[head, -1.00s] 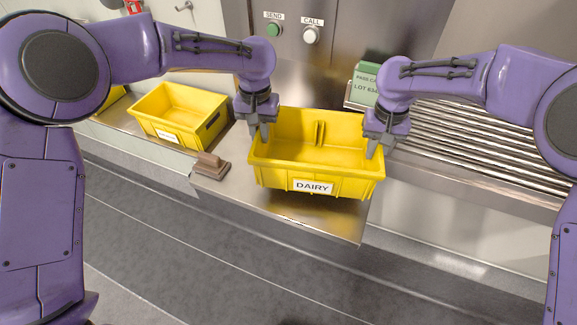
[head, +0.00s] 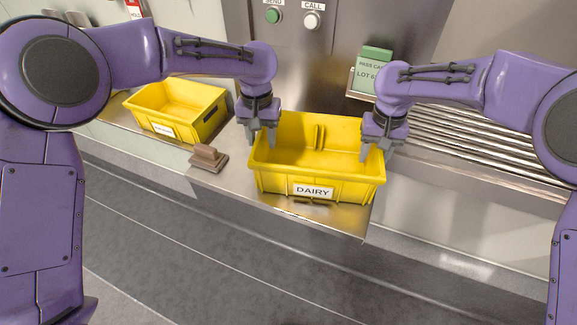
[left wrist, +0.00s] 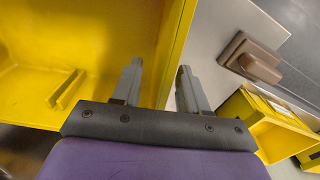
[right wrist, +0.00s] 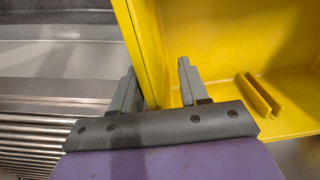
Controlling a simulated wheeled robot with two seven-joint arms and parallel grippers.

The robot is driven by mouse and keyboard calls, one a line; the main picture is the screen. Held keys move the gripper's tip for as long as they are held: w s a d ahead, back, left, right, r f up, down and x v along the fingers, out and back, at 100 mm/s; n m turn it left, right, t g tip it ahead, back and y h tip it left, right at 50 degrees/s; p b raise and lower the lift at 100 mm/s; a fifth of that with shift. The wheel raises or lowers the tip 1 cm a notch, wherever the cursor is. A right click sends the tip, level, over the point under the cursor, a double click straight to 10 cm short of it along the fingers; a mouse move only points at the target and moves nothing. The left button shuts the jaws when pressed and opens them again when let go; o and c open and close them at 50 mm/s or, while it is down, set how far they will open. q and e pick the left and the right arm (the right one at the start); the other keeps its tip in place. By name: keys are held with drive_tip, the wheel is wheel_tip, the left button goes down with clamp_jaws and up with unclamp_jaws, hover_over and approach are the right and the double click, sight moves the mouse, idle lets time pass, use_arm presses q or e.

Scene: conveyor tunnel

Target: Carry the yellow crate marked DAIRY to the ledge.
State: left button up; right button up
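The yellow DAIRY crate (head: 318,190) is upright on the metal ledge (head: 335,222), close to its front edge, and appears to rest on it. My left gripper (head: 261,138) is at the crate's left wall, and my right gripper (head: 376,152) is at its right wall. In the left wrist view, the spread fingers (left wrist: 157,85) straddle one wall, one finger inside and one outside. In the right wrist view, the fingers (right wrist: 157,85) are likewise apart around the opposite wall. The crate looks empty; its underside is hidden.
Another yellow crate (head: 180,108) stands at the left. A brown block (head: 208,158) lies between the two crates. A roller conveyor (head: 450,128) is at the right, with a green card sign (head: 372,75) behind it. SEND and CALL buttons (head: 292,18) are on the back wall.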

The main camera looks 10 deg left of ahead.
use_arm(q)
drive_tip(key=shift+a+r, duration=0.1)
drive_tip(key=shift+r, duration=0.05)
use_arm(e)
drive_tip(key=shift+d+r, duration=0.1)
drive_tip(key=shift+d, duration=0.1)
use_arm(q)
wheel_tip(320, 180, up, 12)
use_arm(e)
wheel_tip(320, 180, up, 12)
drive_tip(key=shift+s+r, duration=0.1)
idle(0.6)
